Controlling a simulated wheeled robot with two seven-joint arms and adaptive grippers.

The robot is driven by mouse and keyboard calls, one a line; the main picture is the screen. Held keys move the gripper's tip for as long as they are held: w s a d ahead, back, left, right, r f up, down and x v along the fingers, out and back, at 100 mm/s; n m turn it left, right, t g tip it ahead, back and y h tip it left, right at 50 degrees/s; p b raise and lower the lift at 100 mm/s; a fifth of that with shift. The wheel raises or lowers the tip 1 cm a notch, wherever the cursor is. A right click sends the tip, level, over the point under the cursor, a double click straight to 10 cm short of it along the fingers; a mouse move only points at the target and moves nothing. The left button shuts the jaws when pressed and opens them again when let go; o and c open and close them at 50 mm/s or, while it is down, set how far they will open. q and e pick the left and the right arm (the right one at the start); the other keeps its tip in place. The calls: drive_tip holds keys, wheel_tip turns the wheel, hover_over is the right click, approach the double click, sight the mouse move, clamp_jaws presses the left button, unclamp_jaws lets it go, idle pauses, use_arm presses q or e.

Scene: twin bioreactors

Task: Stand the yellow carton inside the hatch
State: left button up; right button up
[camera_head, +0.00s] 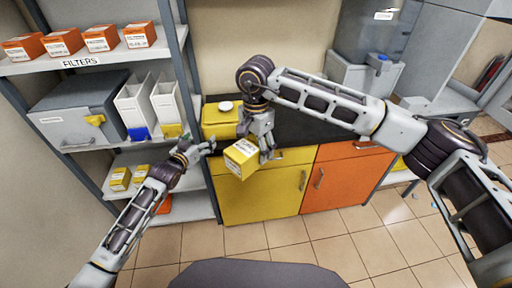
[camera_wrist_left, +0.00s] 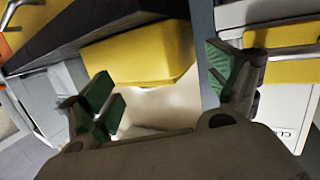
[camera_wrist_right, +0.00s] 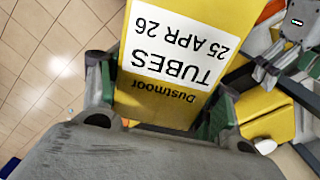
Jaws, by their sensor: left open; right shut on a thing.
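The yellow carton (camera_head: 240,160) is held in my right gripper (camera_head: 262,150), tilted in the air in front of the counter and the yellow cabinet. In the right wrist view the carton (camera_wrist_right: 185,50) sits between both fingers (camera_wrist_right: 165,115), its white label reading TUBES 25 APR 26. My left gripper (camera_head: 202,148) is open and empty, left of the carton and near the shelf's right post. In the left wrist view its fingers (camera_wrist_left: 165,95) are apart. I cannot tell for sure which opening is the hatch; a grey box (camera_head: 70,112) with a yellow handle stands on the left shelf.
A yellow container (camera_head: 218,122) with a white cap stands on the dark counter. The shelf holds orange cartons (camera_head: 101,38), white file holders (camera_head: 134,108) and small yellow cartons (camera_head: 120,179). A grey unit (camera_head: 362,76) stands back right. The tiled floor in front is clear.

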use_arm(q)
drive_tip(key=s+a+f+g+y, duration=0.1)
drive_tip(key=s+a+f+g, duration=0.15)
drive_tip(key=f, duration=0.85)
drive_tip(key=s+a+f+g+y, duration=0.1)
drive_tip(key=s+a+f, duration=0.15)
drive_tip(key=f, duration=0.85)
drive_tip(key=s+a+f+g+y, duration=0.1)
drive_tip(key=s+f+g, duration=0.1)
drive_tip(key=s+f, duration=0.5)
drive_tip(key=s+a+f+g, duration=0.15)
drive_tip(key=s+f, duration=0.25)
drive_tip(key=f, duration=0.7)
drive_tip(key=s+f+g, duration=0.3)
drive_tip(key=s+f, duration=1.3)
drive_tip(key=s, duration=0.3)
drive_tip(key=s+f+g, duration=0.2)
drive_tip(key=s+f, duration=0.1)
drive_tip(key=s, duration=0.8)
drive_tip(key=s+d+f+m+g, duration=0.1)
drive_tip(key=s+f, duration=0.3)
drive_tip(key=s, duration=0.7)
drive_tip(key=shift+s+d+f+g+y, duration=0.15)
drive_tip(key=shift+d+f+g+y, duration=0.15)
drive_tip(key=shift+g+y, duration=0.15)
